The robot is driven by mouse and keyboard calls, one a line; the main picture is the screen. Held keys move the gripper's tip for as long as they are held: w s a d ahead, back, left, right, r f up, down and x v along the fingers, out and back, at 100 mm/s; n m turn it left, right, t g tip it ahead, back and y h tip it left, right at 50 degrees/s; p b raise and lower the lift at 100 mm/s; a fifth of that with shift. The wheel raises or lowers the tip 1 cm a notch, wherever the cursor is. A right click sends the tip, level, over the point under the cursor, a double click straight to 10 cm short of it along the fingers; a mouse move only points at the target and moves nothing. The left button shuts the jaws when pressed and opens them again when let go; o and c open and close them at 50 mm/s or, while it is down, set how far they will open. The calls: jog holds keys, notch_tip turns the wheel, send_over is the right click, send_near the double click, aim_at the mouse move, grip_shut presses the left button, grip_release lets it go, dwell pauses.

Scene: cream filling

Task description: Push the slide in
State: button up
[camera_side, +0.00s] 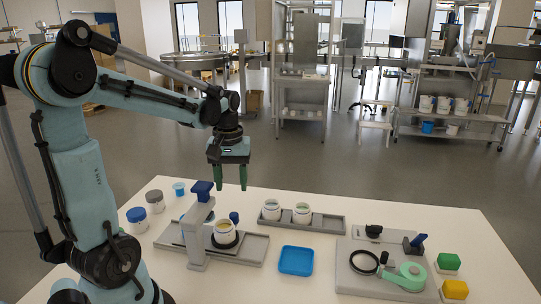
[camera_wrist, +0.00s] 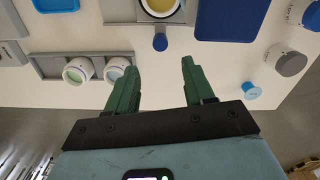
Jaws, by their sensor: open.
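The filling station (camera_side: 197,236) stands at the left of the white table, a grey post with a blue top (camera_side: 202,188). A jar with yellowish contents (camera_side: 226,228) sits in a dark round holder on the slide (camera_side: 255,245), right of the post. A blue knob (camera_side: 234,217) stands just behind the jar; it also shows in the wrist view (camera_wrist: 160,42), close to the jar (camera_wrist: 160,6). My gripper (camera_side: 228,184) hangs above and behind the station, pointing down, open and empty. In the wrist view, my gripper (camera_wrist: 159,66) has its green fingers on either side of the knob's line, apart from it.
A grey tray (camera_side: 322,222) with two white jars stands behind right. A blue dish (camera_side: 296,260) lies in front. Lidded jars (camera_side: 154,198) and a small blue cup (camera_side: 179,188) stand at left.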

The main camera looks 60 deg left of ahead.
jog(key=shift+r, duration=1.5)
jog(key=shift+c, duration=0.5)
jog(key=shift+d+f, duration=0.1)
jog(key=shift+d, duration=0.05)
jog(key=shift+c, duration=1.3)
jog(key=d, duration=0.1)
jog(key=w+d+f+y, duration=0.1)
jog(key=d, duration=0.1)
jog(key=d+f+m+g+y, duration=0.1)
jog(key=shift+w+d, duration=0.15)
jog(key=shift+w, duration=0.15)
grip_shut()
jog(key=w+d+f+m+t+y, duration=0.1)
jog(key=d+f+m+t+y, duration=0.1)
jog(key=d+y, duration=0.45)
jog(key=shift+h, duration=0.55)
jog(key=x, duration=0.5)
jog(key=d+x, duration=0.1)
jog(key=x, duration=0.2)
jog(key=shift+w+a+f, duration=0.2)
jog(key=shift+f, duration=0.4)
jog(key=shift+s+a, duration=0.75)
jog(key=shift+a, duration=0.3)
jog(key=shift+s+a, duration=0.4)
jog(key=shift+a, duration=0.15)
